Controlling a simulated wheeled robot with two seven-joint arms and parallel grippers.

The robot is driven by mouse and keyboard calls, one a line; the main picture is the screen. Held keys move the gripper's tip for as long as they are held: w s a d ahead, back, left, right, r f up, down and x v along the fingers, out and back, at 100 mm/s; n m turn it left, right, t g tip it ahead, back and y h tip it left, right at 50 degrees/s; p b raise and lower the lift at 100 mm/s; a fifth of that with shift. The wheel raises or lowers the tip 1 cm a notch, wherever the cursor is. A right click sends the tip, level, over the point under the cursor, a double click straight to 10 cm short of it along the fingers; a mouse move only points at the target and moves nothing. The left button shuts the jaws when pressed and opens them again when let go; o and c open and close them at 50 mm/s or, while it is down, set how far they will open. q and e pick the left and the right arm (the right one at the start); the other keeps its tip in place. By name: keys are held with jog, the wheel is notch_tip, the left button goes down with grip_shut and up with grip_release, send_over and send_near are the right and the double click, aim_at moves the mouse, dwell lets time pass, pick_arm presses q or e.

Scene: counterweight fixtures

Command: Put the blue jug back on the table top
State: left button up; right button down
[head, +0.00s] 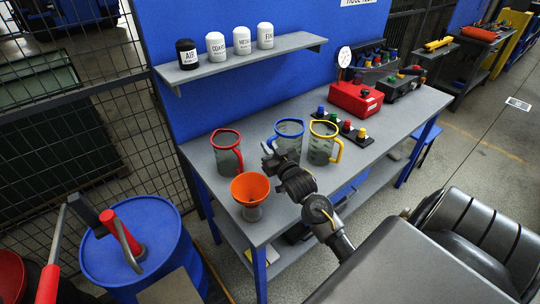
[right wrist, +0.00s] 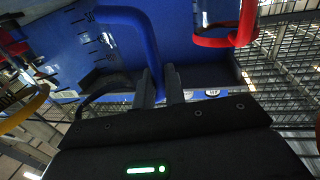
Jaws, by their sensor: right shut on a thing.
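The blue jug (head: 289,142) is a clear measuring jug with a blue rim and handle, between the red-rimmed and yellow-rimmed jugs at the table top (head: 385,125). My right gripper (head: 270,160) is in front of it and shut on its blue handle. In the right wrist view the blue handle (right wrist: 145,38) runs down to between the fingers (right wrist: 160,88), and the jug's wall with dark marks fills the upper left. The gripper hides the jug's lower part in the head view, so I cannot tell whether its base touches the table. My left gripper is not in view.
The red jug (head: 228,160) stands to the left and the yellow jug (head: 321,148) close on the right. An orange funnel (head: 250,188) is at the front left. Coloured knobs (head: 345,127) and a red box (head: 355,98) stand behind right. A shelf (head: 240,60) with several bottles hangs above.

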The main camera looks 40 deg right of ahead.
jog(key=shift+s+f, duration=0.1)
jog(key=shift+f, duration=1.8)
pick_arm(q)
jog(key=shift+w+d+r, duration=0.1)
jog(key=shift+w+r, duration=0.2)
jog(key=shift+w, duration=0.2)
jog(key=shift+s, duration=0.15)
pick_arm(e)
jog(key=shift+f, duration=0.1)
jog(key=c, duration=1.5)
grip_release()
